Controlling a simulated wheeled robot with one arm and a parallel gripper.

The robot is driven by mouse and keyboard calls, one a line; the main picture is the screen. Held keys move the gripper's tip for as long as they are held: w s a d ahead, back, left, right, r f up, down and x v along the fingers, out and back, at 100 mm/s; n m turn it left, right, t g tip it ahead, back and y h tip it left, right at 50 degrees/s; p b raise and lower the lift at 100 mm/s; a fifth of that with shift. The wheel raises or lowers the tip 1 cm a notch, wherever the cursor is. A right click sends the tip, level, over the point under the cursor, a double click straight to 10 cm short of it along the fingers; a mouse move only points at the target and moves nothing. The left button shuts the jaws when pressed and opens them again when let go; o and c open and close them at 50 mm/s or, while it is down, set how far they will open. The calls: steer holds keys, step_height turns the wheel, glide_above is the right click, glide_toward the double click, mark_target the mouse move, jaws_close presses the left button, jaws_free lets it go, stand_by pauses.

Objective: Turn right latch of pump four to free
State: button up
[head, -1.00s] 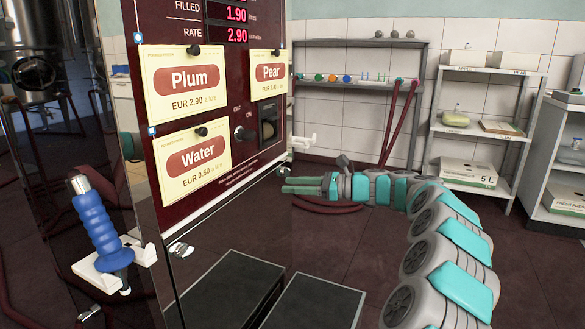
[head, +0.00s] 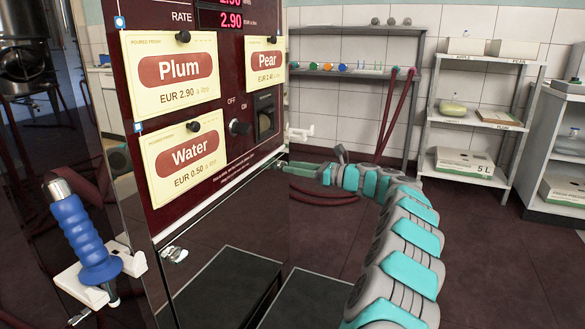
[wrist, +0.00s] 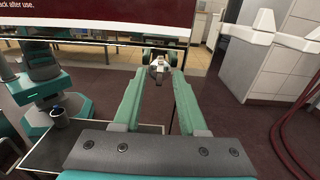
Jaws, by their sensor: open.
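Pump four's lower front is a dark, mirror-like panel (head: 215,225) beneath the maroon price face. A small silver wing latch (head: 175,254) sits at its left side. My gripper (head: 278,165) is at the panel's right edge, below the maroon face. In the wrist view my gripper (wrist: 159,72) has its two green fingers apart. A small metallic piece (wrist: 158,70), seemingly the right latch, shows between the fingertips. I cannot tell its angle or whether the fingers touch it.
A blue-handled nozzle (head: 84,235) sits in a white holder at the left. A white bracket (head: 300,133) juts from the pump's right side, also in the wrist view (wrist: 275,37). Red hoses (head: 393,115) hang behind. Dark floor lies open at right.

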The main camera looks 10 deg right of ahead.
steer(key=shift+w+a, duration=0.25)
steer(key=shift+a, duration=0.15)
jaws_close()
stand_by(0.4)
